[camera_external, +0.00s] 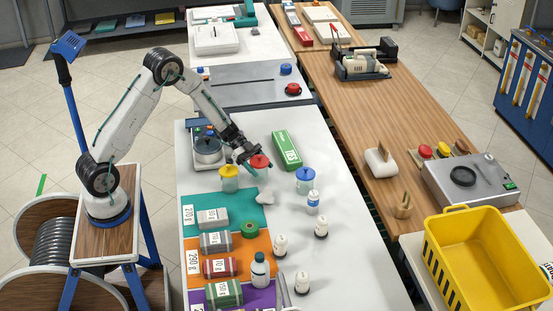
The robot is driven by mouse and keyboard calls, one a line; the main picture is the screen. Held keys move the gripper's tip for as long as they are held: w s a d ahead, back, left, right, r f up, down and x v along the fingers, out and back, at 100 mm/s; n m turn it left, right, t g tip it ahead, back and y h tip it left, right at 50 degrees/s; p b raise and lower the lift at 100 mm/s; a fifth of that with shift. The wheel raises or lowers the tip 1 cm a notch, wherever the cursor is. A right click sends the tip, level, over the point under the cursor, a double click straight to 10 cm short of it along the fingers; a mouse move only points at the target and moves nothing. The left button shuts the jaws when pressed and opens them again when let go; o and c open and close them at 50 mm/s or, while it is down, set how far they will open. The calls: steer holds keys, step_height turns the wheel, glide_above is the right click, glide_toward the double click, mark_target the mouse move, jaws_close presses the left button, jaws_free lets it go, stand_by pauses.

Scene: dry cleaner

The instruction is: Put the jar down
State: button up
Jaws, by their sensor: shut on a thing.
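A jar with a red lid (259,161) is at the end of my gripper (250,155), over the white table (335,235). My gripper is shut on it; the fingers cover part of the jar. I cannot tell whether its bottom touches the table. A jar with a yellow lid (229,178) stands close by on the left. A jar with a blue lid (305,181) stands apart on the right.
A scale with a round pan (208,149) is left of my gripper, and a green box (286,150) lies to its right. Weights and bottles stand nearer the camera. The table's right front is clear.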

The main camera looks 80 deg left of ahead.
steer(key=shift+f, duration=0.55)
steer(key=shift+f, duration=0.15)
steer(key=o, duration=1.5)
